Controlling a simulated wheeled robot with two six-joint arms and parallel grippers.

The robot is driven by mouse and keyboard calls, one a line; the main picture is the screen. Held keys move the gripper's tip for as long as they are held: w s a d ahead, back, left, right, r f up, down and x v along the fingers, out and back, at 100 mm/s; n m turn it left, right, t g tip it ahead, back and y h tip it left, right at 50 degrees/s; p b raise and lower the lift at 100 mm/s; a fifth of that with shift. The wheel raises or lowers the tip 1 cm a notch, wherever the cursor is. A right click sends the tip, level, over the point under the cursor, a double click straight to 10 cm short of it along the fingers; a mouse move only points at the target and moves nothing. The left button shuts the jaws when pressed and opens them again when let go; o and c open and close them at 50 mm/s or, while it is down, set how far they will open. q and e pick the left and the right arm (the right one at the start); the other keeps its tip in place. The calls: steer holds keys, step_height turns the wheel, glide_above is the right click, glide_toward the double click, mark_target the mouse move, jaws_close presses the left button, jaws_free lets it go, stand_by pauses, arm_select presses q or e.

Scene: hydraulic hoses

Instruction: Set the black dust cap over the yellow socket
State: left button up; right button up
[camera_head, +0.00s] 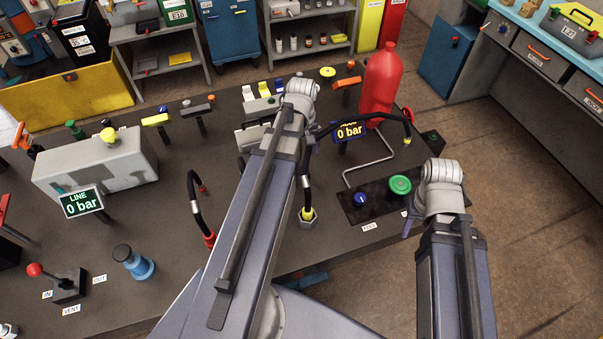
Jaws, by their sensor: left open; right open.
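A black cap-like top (122,251) sits on a short blue stand (139,267) at the left front of the bench. A yellow fitting (307,213) in a metal hex collar stands right of my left arm, at the lower end of a black hose. I cannot tell whether it is the yellow socket. My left gripper (298,103) is over the middle of the bench, far from the black top. My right gripper (409,222) is by the bench's right edge. Both are open, their fingers mostly hidden by my wrists. No held object shows.
A grey tank (95,168) with a yellow knob stands at the left, behind a "LINE 0 bar" display (81,203). A red-knobbed lever (62,282) stands at the front left. A red bottle (380,82), a second display (348,131) and a green knob (400,185) are right.

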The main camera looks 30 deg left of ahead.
mark_target(302, 171)
arm_select(q)
steer(key=shift+w+a+f+b, duration=0.15)
steer(key=shift+w+f+b, duration=0.1)
steer(key=shift+f+b, duration=0.45)
steer(key=shift+w+a+f+b, duration=0.2)
steer(key=shift+f+b, duration=0.25)
steer(key=shift+f, duration=0.45)
steer(key=f+b, duration=0.8)
steer(key=shift+s+d, duration=0.15)
steer(key=shift+d, duration=0.05)
steer(key=shift+r, duration=0.15)
steer(key=c, duration=1.4)
